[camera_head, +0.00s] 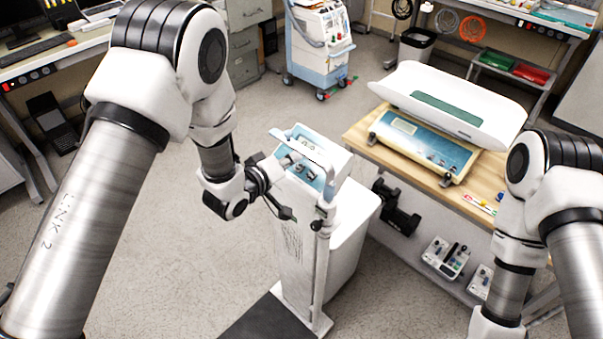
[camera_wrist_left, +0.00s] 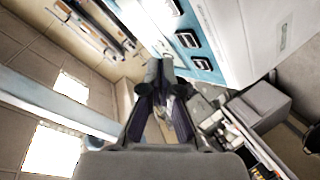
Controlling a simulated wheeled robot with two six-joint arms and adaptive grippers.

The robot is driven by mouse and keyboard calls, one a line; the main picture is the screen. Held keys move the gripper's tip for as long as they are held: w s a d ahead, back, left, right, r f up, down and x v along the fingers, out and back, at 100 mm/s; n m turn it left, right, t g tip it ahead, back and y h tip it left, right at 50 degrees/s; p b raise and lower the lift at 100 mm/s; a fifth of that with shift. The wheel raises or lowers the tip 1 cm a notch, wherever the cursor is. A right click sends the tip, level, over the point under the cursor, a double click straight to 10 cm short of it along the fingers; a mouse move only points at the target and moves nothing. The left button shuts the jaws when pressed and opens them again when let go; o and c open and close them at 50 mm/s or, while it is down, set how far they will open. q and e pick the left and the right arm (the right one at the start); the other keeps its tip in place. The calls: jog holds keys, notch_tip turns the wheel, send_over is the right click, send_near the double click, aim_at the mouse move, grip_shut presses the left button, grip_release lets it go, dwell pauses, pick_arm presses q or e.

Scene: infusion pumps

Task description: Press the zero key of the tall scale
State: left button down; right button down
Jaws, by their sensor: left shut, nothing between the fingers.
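The tall scale (camera_head: 336,235) stands on the floor in the middle of the head view, with a white body, a post and a black platform (camera_head: 262,322). Its blue panel (camera_head: 305,167) with small keys is on top, partly covered by a bar across it. My left gripper (camera_head: 287,213) is at the scale's left side, close to the panel edge, with its fingers shut and empty. In the left wrist view the shut fingers (camera_wrist_left: 160,72) lie beside a blue panel with dark-framed keys (camera_wrist_left: 188,40). I cannot tell whether they touch it. The zero key's label is not readable.
A wooden table (camera_head: 360,137) at right holds a white baby scale (camera_head: 450,100) on a blue-topped base. A blue-white medical cart (camera_head: 320,50) stands behind. A desk with a keyboard (camera_head: 35,50) is at the left. My right arm is at the right edge. Floor is open at front left.

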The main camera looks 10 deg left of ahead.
aim_at(299, 168)
pick_arm(q)
jog(key=shift+w+d+f, duration=0.1)
jog(key=shift+w+f, duration=0.05)
jog(key=shift+f, duration=0.45)
jog(key=shift+s+b, duration=0.25)
jog(key=shift+b, duration=0.1)
jog(key=shift+w+f, duration=0.15)
jog(key=shift+w, duration=0.1)
pick_arm(e)
jog(key=shift+s+a+f, duration=0.2)
jog(key=shift+s+f, duration=0.05)
jog(key=shift+f, duration=0.25)
pick_arm(q)
jog(key=shift+s, duration=0.2)
jog(key=shift+w, duration=0.1)
jog(key=shift+f, duration=0.1)
jog(key=shift+w+f, duration=0.15)
jog(key=shift+f, duration=0.1)
pick_arm(e)
jog(key=shift+f, duration=0.2)
